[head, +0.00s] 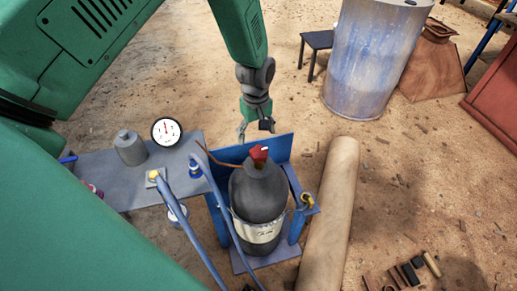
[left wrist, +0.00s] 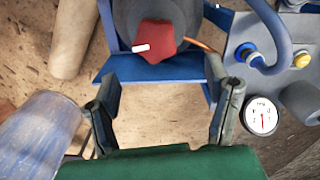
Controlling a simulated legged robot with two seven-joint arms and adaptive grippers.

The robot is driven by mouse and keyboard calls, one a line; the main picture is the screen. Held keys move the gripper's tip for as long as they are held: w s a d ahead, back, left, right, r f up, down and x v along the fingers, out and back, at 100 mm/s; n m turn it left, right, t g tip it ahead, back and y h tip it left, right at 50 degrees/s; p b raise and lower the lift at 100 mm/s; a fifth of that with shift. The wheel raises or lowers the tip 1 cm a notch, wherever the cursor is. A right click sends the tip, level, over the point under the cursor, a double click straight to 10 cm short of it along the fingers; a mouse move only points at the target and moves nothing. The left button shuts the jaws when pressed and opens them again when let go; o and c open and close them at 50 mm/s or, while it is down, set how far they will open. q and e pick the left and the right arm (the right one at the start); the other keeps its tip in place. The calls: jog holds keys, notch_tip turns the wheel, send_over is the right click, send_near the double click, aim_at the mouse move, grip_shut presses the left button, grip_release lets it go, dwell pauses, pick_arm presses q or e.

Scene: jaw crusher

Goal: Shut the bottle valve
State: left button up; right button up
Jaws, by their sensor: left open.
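A dark grey gas bottle (head: 258,192) with a pale label stands upright in a blue holder (head: 225,152). Its red valve handle (head: 258,153) sits on top and bears a white mark. My left gripper (head: 256,128) is just beyond the bottle, apart from the handle, with its fingers spread and empty. In the left wrist view the red valve handle (left wrist: 160,38) lies ahead of the open fingers (left wrist: 165,90), centred between them but beyond their tips. The right gripper is not in view.
A grey table (head: 120,180) left of the bottle carries a round white gauge (head: 166,131), a grey canister (head: 130,148) and blue hoses (head: 190,215). A brown copper-coloured line runs near the valve. A long tan roll (head: 330,210) lies right; a metal drum (head: 375,60) stands behind.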

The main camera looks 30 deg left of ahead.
aim_at(259, 151)
pick_arm(q)
jog(key=f, duration=0.2)
jog(key=d+f, duration=0.1)
jog(key=f, duration=0.3)
jog(key=shift+d+f, duration=0.3)
jog(key=shift+d, duration=0.1)
jog(key=shift+a+f, duration=0.1)
jog(key=shift+f, duration=0.2)
jog(key=shift+a+f, duration=0.25)
jog(key=shift+a, duration=0.3)
jog(key=c, duration=0.8)
jog(key=shift+d, duration=0.15)
jog(key=c, duration=0.4)
jog(key=shift+d, duration=0.25)
jog(key=shift+a, duration=0.1)
